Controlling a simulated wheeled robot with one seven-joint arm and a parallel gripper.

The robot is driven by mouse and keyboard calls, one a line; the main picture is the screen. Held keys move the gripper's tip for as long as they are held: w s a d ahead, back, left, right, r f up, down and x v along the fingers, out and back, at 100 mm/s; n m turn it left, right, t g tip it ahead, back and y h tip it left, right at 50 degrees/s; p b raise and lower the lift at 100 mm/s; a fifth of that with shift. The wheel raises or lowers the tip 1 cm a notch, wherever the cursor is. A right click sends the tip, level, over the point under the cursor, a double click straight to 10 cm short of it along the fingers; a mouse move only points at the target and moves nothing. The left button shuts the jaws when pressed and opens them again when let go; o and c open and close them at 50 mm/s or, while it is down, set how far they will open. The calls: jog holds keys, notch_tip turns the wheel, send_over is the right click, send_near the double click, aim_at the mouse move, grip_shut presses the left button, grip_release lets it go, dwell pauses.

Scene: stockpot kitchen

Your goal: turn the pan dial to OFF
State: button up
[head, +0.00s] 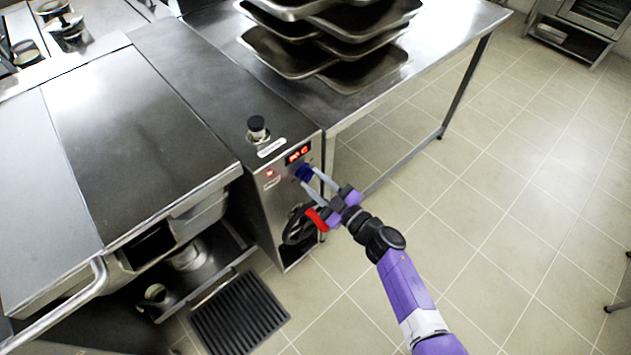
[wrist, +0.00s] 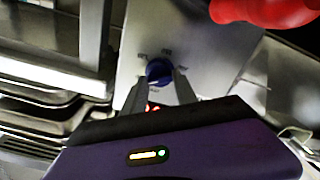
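The blue pan dial (head: 304,173) is on the steel front panel of the narrow unit, just below a red lit display (head: 298,154). It also shows in the wrist view (wrist: 159,71), with small labels around it that are too blurred to read. I cannot tell which label the dial points at. My gripper (head: 308,177) is at the panel, with its two grey fingers on either side of the dial. In the wrist view, my gripper (wrist: 160,80) has its fingers apart, with the dial between the tips and seemingly narrow gaps; contact is not clear.
A red handle (head: 317,219) and a dark round wheel (head: 298,226) sit close below the dial. Stacked metal trays (head: 345,70) stand on the steel table behind. A black-knobbed fitting (head: 257,127) is on the unit's top.

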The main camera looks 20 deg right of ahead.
grip_shut()
jog(key=shift+n, duration=0.3)
jog(key=n+b, duration=0.1)
jog(key=n, duration=0.4)
jog(key=shift+f+b, duration=0.15)
jog(key=shift+b, duration=0.25)
jog(key=n+b, duration=0.2)
jog(key=n, duration=0.4)
jog(key=shift+s+n, duration=0.1)
jog(key=shift+n, duration=0.2)
jog(key=o, duration=1)
grip_release()
